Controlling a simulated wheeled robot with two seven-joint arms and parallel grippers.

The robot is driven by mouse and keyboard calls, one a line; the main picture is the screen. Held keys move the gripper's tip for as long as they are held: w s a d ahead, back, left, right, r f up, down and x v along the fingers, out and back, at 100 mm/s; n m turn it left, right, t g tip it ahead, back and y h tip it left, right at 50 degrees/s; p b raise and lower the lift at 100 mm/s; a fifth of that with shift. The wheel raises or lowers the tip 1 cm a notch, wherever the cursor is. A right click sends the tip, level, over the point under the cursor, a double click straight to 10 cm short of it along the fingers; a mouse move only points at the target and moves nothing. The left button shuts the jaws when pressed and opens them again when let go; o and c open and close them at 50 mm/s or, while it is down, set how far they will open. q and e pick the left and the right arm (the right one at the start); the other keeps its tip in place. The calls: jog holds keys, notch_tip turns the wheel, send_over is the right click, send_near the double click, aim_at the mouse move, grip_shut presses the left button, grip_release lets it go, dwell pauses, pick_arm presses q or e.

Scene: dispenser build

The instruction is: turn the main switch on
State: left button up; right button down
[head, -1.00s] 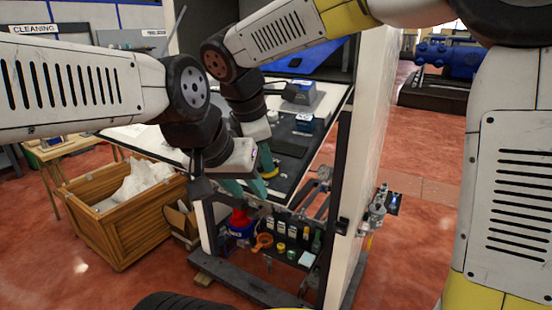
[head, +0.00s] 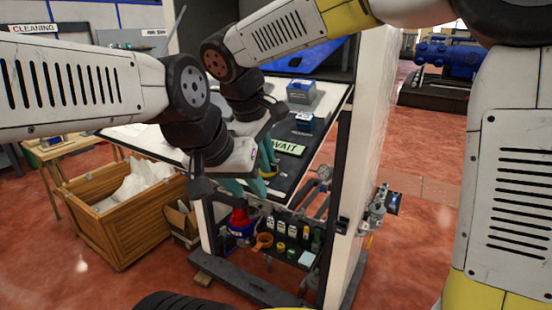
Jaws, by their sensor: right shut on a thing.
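The main switch (head: 268,175) shows only as a bit of yellow on the dark panel of the bench. My fingers hide the rest of it. My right gripper (head: 268,156) points down at it, its teal fingers shut on the switch. My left gripper (head: 244,187) is lower and nearer, in front of the panel's front edge. Its teal fingers look apart, with nothing seen between them. A pale green display (head: 289,148) on the panel, right of my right gripper, is lit and shows letters ending in "WATT"; its left part is hidden.
Grey-blue boxes (head: 302,91) stand farther back on the bench. A lower shelf (head: 290,262) holds bottles and small parts. A wooden crate (head: 122,235) with white material is at left. A white side wall (head: 372,130) bounds the bench at right, with open red floor beyond.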

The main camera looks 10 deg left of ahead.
dwell(0.4)
jog(key=shift+r, duration=0.1)
jog(key=c, duration=1.5)
grip_release()
jog(key=v, duration=0.7)
jog(key=shift+s+r, duration=0.15)
jog(key=shift+r, duration=0.15)
jog(key=d+f+m+y, duration=0.2)
jog(key=d+m, duration=0.3)
jog(key=d, duration=1)
jog(key=s+d+f+m, duration=0.2)
jog(key=d+m, duration=0.1)
jog(key=d, duration=0.1)
jog(key=s+d+f+m+t+y, duration=0.1)
jog(key=s+d+f+m, duration=0.1)
jog(key=s+d, duration=0.1)
jog(key=s+d+f+m+t, duration=0.1)
jog(key=s+d+f+m, duration=0.1)
jog(key=d, duration=0.4)
jog(key=shift+s+f+m+y, duration=0.1)
jog(key=shift+s+m+y, duration=0.35)
jog(key=shift+m, duration=0.35)
